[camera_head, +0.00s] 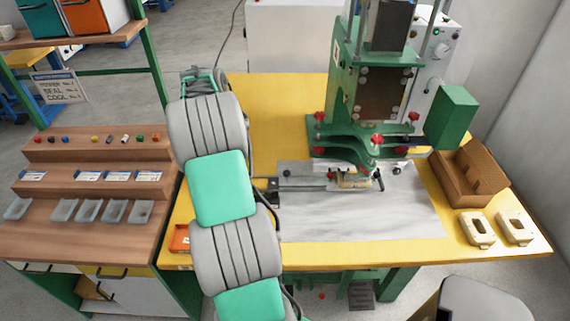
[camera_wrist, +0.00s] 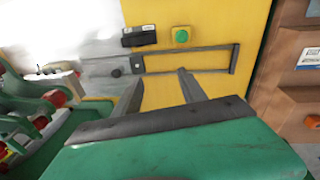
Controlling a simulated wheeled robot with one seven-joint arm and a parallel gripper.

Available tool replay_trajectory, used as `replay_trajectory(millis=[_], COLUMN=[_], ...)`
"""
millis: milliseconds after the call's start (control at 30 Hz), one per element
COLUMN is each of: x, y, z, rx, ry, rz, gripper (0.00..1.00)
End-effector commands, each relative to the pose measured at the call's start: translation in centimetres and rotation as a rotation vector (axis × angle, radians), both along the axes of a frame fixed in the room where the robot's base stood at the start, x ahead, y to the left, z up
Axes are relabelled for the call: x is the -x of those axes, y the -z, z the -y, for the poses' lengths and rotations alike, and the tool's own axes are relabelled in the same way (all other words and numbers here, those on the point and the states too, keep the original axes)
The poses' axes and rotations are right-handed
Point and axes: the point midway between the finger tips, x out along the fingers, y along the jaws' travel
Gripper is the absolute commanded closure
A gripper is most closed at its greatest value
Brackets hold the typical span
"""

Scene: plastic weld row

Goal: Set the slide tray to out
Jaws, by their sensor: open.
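The slide tray (camera_head: 350,182) carries a cream part and sits under the head of the green press in the head view. A dark rail (camera_head: 300,185) runs left from it and passes behind my arm. In the wrist view the rail ends in a dark rectangular loop handle (camera_wrist: 234,60) over the yellow table. My gripper (camera_wrist: 158,75) is open and empty, with its fingertips by the lower bar of the handle. I cannot tell whether they touch it. In the head view my arm hides the gripper and the handle.
The green press (camera_head: 370,95) stands on the yellow table (camera_head: 285,110). A black box (camera_wrist: 138,37) and a green button (camera_wrist: 181,36) lie beside the rail. A wooden stepped rack (camera_head: 100,175) stands left. A cardboard box (camera_head: 462,185) and two cream parts are at right.

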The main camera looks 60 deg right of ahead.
Motion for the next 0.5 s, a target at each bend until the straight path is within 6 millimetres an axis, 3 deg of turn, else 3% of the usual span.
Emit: replay_trajectory(millis=[33,100,200,300,500], x=[2.6,5.6,8.7,10.2,10.9], y=[1.7,3.8,5.9,7.1,10.1], z=[3.8,7.4,10.4,11.5,11.6], rx=[-0.014,-0.027,-0.037,-0.042,-0.045], ry=[0.092,0.186,0.274,0.31,0.312], rz=[-0.022,-0.04,-0.053,-0.059,-0.062], gripper=[0.51,0.51,0.51,0.51,0.51])
